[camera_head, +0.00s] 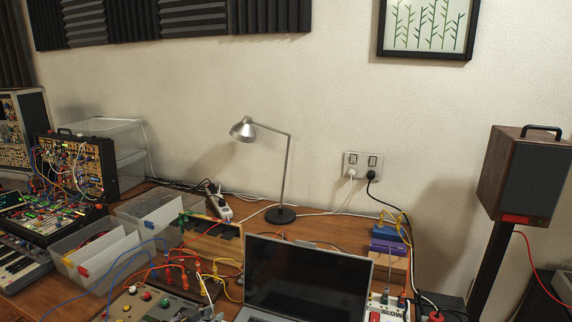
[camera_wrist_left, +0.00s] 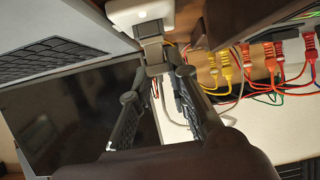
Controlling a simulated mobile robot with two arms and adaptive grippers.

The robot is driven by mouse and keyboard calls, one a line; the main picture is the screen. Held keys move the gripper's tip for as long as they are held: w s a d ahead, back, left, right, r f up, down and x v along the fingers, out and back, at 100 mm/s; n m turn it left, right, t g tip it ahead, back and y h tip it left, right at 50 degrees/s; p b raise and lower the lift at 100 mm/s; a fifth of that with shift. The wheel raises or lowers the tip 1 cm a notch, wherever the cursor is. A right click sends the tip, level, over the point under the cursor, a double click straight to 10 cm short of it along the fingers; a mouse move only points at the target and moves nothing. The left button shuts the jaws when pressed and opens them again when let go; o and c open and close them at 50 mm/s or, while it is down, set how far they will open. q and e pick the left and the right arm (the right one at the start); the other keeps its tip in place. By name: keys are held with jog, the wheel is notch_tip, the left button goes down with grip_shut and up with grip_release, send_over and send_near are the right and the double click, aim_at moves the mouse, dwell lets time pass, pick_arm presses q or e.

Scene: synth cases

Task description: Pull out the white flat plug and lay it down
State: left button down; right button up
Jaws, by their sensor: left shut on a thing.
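In the left wrist view my left gripper (camera_wrist_left: 156,65) has its fingertips drawn together at the upper middle. They are closed on a pale flat piece, which looks like the white flat plug (camera_wrist_left: 140,14). The top edge cuts it off, so I cannot tell whether it sits in a socket. I cannot make out either gripper in the head view. There, a white plug (camera_head: 351,174) sits in the wall outlet (camera_head: 363,160) beside a black plug (camera_head: 371,176). I cannot tell whether it is the same plug.
An open laptop (camera_head: 308,279) stands at the front of the desk. A white power strip (camera_head: 223,213) lies left of the lamp (camera_head: 282,214). Patch cables and clear bins (camera_head: 96,254) crowd the left. A purple box (camera_head: 388,247) stands to the right. Some bare desk shows behind the laptop.

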pick_arm(q)
jog(key=shift+r, duration=0.2)
jog(key=shift+r+p, duration=1.55)
jog(key=shift+p, duration=0.1)
jog(key=shift+r, duration=0.1)
jog(key=shift+r, duration=0.1)
